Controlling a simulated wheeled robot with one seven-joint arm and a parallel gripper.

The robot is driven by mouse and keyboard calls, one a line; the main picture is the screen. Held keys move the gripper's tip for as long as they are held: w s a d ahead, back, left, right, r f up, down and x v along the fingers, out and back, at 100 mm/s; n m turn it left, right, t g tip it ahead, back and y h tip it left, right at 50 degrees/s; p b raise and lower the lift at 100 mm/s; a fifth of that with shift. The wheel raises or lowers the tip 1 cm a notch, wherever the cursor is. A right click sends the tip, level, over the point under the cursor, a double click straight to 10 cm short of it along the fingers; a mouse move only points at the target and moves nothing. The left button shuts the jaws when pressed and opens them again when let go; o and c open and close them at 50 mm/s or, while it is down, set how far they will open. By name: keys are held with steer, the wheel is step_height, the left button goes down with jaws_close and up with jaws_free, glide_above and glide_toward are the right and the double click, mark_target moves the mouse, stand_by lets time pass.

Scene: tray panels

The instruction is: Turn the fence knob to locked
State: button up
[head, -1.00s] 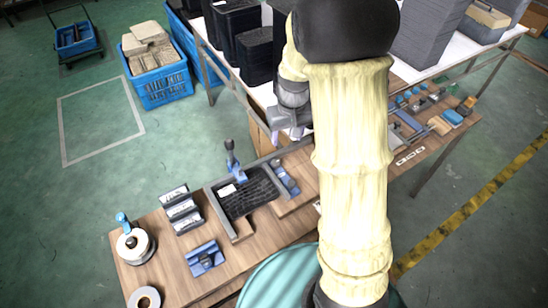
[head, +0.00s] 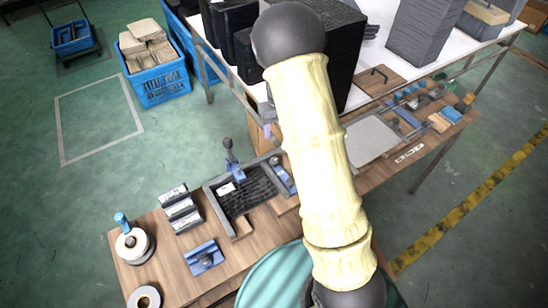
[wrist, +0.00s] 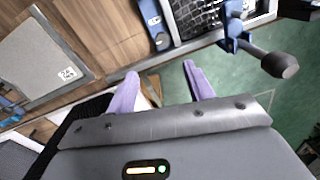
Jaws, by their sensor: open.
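I cannot tell for certain which part is the fence knob. A blue block with a dark round knob (head: 206,260) lies on the bench in front of the tray fixture. A blue clamp with a dark-ended lever (head: 230,162) stands at the back edge of the black tray (head: 248,196); its lever end also shows at the right of the wrist view (wrist: 280,65). My gripper (wrist: 160,68) is open and empty, its two purple fingers apart above the bench's back edge and the floor. In the head view my arm hides most of it. It touches no knob.
The wooden bench (head: 165,262) also holds a tape dispenser (head: 133,245), striped blocks (head: 181,209) and, at right, a grey panel (head: 370,140) with blue parts beyond it. A white table (head: 395,62) with black tray stacks stands behind. Green floor lies between bench and crates.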

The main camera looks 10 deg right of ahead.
mark_target(275, 160)
steer(key=f, duration=0.4)
steer(key=f+p, duration=0.1)
steer(key=f, duration=0.4)
steer(key=a+f+p, duration=0.1)
steer(key=f, duration=0.3)
steer(key=shift+w+f, duration=0.1)
steer(key=shift+f, duration=0.3)
steer(key=shift+a+f, duration=0.15)
steer(key=shift+f, duration=0.3)
steer(key=shift+d, duration=0.2)
steer(key=shift+c, duration=0.2)
